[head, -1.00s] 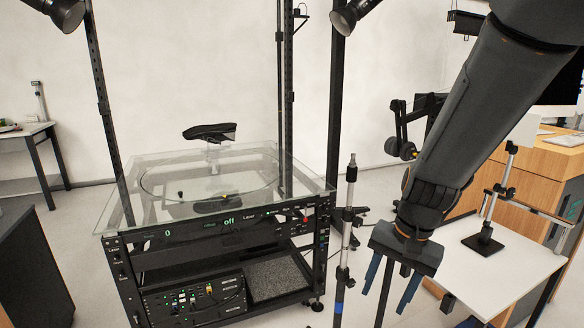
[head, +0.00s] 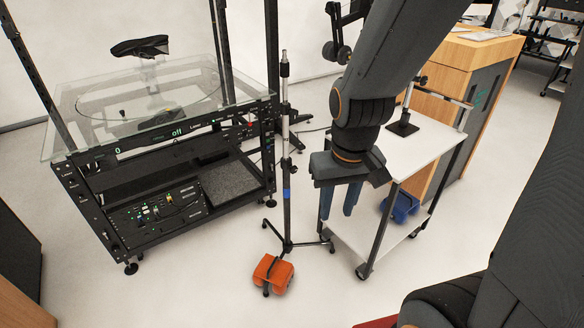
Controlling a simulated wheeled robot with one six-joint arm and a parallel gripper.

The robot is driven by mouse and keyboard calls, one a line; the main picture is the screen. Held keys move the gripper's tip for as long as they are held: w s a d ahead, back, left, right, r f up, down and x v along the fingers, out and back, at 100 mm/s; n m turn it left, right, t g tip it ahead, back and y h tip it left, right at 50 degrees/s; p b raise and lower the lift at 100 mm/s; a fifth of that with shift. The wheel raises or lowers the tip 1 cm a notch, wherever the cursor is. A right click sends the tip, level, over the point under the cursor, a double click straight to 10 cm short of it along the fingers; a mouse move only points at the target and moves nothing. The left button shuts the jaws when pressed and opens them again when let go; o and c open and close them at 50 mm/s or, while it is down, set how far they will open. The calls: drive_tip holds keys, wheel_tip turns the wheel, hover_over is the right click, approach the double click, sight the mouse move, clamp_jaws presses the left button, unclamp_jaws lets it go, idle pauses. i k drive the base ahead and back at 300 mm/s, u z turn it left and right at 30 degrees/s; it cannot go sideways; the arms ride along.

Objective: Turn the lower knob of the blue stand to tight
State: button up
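A slim upright stand (head: 285,222) with a tripod base is left of my gripper in the head view. It has a silver upper tube, black collars and a blue band (head: 287,195) partway down. A dark clamp part (head: 287,163) sits on the pole above the blue band. It is too small to tell which knob is the lower one or how tight it is. My gripper (head: 339,214) points down to the right of the pole, apart from it. Its two blue fingers are spread and nothing shows between them.
An orange weight (head: 272,274) lies on the stand's foot. The black turntable rack (head: 160,205) with a glass top (head: 60,143) is at left. A white cart (head: 425,150) stands behind my gripper, with a blue object (head: 400,206) on its lower shelf.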

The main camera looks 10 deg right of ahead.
sight(293, 170)
drive_tip(key=k, duration=0.1)
drive_tip(key=z, duration=1.15)
drive_tip(key=i, duration=0.65)
drive_tip(key=u, duration=1.4)
